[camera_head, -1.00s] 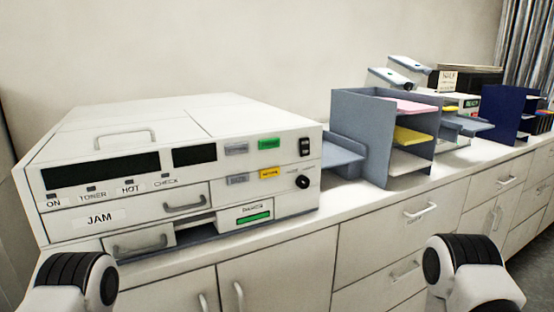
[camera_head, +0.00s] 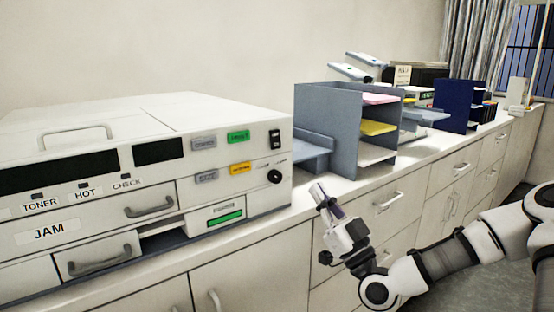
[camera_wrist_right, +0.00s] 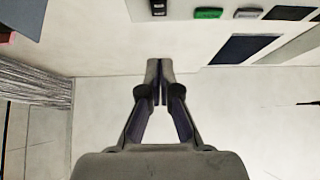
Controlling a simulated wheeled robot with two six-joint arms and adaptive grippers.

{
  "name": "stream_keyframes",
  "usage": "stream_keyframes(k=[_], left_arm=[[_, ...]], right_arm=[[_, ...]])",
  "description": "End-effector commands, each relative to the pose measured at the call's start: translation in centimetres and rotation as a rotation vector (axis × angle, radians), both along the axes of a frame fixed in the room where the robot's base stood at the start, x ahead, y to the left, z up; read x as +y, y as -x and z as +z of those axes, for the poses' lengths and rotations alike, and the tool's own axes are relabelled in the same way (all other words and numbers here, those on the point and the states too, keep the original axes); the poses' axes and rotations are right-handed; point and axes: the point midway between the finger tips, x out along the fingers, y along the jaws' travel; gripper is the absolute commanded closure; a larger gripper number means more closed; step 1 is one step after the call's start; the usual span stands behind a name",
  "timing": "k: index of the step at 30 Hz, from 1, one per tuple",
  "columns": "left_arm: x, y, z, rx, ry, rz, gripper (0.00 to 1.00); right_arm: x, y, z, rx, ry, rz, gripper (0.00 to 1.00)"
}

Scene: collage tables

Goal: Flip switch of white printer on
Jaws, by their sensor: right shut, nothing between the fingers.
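The white printer (camera_head: 120,192) stands on the counter at the left in the head view. Its black rocker switch (camera_head: 275,139) is on the front panel near the upper right corner, above a round black knob (camera_head: 275,177). The switch also shows at the top of the right wrist view (camera_wrist_right: 158,7). My right gripper (camera_head: 318,190) is shut and empty, in front of the counter edge, lower and to the right of the switch, not touching the printer. Its closed fingers show in the wrist view (camera_wrist_right: 159,66). Which way the switch is set is too small to tell. My left gripper is out of view.
A grey tray rack (camera_head: 327,115) with coloured paper stands right of the printer. A dark blue rack (camera_head: 455,105) is farther back. White cabinets with handles run below the counter (camera_head: 340,184). The space before the printer's right front is free.

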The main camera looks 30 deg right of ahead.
Motion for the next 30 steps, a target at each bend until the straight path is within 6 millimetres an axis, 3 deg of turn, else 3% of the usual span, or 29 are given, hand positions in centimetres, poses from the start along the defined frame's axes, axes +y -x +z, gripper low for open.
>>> stream_keyframes(k=[11,23,30], left_arm=[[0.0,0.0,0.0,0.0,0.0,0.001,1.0],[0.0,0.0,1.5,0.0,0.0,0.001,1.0],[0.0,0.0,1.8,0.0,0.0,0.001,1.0]], right_arm=[[0.2,-1.3,0.8,0.005,0.008,0.002,1.0],[0.8,-7.9,6.2,0.003,0.009,0.003,1.0],[1.0,-11.5,5.5,0.006,0.004,0.001,1.0]])
